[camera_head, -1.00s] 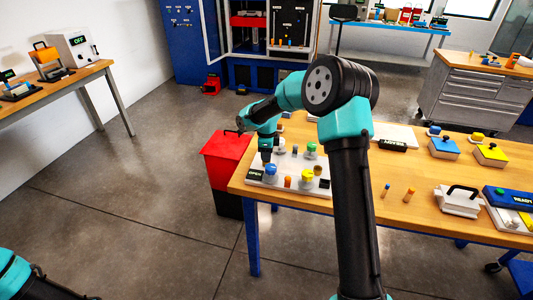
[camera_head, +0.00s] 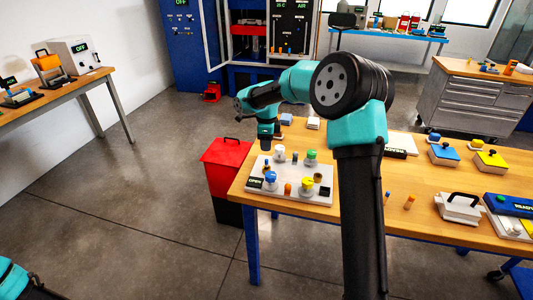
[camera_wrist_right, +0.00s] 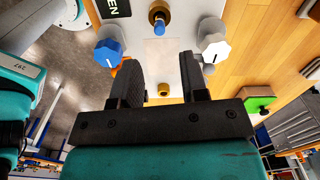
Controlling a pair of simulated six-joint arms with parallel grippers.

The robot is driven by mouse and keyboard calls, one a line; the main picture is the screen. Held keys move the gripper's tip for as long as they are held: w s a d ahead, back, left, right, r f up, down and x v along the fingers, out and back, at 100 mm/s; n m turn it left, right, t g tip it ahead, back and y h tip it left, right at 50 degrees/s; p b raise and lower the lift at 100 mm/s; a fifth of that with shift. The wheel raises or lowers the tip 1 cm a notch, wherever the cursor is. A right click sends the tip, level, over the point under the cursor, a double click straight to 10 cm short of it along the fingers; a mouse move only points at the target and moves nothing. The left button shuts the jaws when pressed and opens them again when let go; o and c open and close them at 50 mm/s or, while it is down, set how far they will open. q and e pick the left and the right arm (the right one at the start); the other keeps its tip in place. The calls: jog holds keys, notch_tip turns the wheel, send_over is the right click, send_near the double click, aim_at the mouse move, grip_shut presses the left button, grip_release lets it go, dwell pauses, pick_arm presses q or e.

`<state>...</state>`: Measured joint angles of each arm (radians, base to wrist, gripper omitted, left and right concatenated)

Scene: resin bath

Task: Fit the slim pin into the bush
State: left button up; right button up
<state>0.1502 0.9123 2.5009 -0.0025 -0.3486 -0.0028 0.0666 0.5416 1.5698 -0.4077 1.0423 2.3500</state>
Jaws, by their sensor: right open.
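A white panel (camera_head: 277,196) lies on the near left corner of the wooden table. In the right wrist view, a brass bush (camera_wrist_right: 157,9) at the top has a blue-ended slim pin (camera_wrist_right: 159,28) in it; its depth cannot be told. Another brass bush (camera_wrist_right: 163,89) sits lower and looks empty. My right gripper (camera_head: 265,148) hangs above the panel's far left part. Its two fingers also show in the right wrist view (camera_wrist_right: 160,85), apart with nothing between them. My left gripper is out of view; only a bit of that arm shows.
Blue (camera_head: 270,179), white (camera_head: 280,152), green (camera_head: 311,156) and yellow (camera_head: 307,183) knobs stand on the panel. A red bin (camera_head: 226,152) stands left of the table.

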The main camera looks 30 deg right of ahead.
notch_tip(320, 180, up, 4)
jog(key=shift+f, duration=0.2)
dwell(0.6)
